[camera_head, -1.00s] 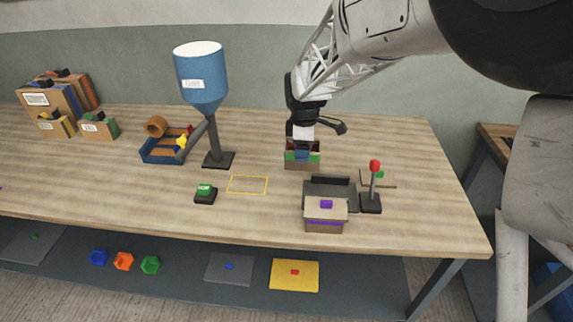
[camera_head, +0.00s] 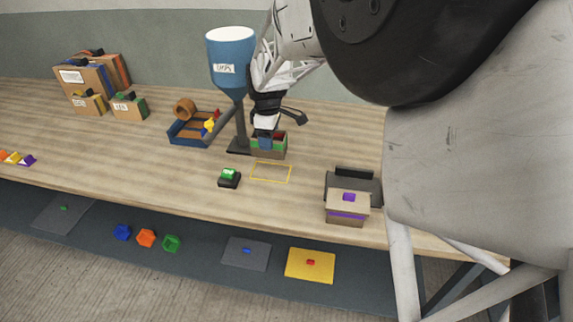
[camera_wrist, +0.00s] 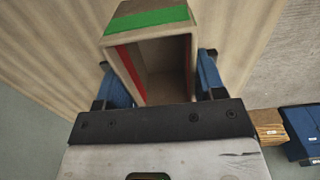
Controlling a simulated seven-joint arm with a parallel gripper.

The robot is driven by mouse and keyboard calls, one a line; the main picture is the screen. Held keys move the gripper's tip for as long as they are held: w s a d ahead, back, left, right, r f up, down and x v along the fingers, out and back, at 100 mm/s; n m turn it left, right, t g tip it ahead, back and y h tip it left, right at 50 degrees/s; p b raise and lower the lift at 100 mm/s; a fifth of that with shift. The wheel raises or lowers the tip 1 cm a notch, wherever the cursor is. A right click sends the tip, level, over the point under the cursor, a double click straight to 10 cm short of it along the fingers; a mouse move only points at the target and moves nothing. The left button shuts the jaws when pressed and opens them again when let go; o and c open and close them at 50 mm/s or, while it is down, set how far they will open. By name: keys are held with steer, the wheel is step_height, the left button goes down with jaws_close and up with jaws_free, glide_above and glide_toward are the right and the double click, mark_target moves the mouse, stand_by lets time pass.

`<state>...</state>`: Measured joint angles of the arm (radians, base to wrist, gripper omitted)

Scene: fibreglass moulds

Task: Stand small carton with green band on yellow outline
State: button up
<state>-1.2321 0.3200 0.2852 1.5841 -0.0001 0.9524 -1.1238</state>
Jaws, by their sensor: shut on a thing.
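The small carton with the green band (camera_head: 271,150) is in my gripper (camera_head: 265,142), just behind the yellow outline (camera_head: 271,172) in the head view. In the wrist view the carton (camera_wrist: 150,50) sits between my two blue fingers (camera_wrist: 162,82), open end toward the camera. Its inside looks empty, with a red strip along an inner edge. I cannot tell whether its base touches the table. The yellow outline is a thin rectangle on the tabletop, and its inside is bare.
A blue hopper on a black stand (camera_head: 231,62) rises close to the left of my gripper. A black block with a green top (camera_head: 229,178) lies left of the outline. A carton with a purple band (camera_head: 347,206) stands to the right. A blue tray (camera_head: 190,132) is further left.

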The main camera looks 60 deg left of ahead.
steer(key=shift+f, duration=2.05)
steer(key=shift+f, duration=2)
steer(key=shift+f, duration=0.15)
steer(key=o, duration=0.9)
step_height(320, 180, up, 12)
steer(key=shift+r, duration=0.2)
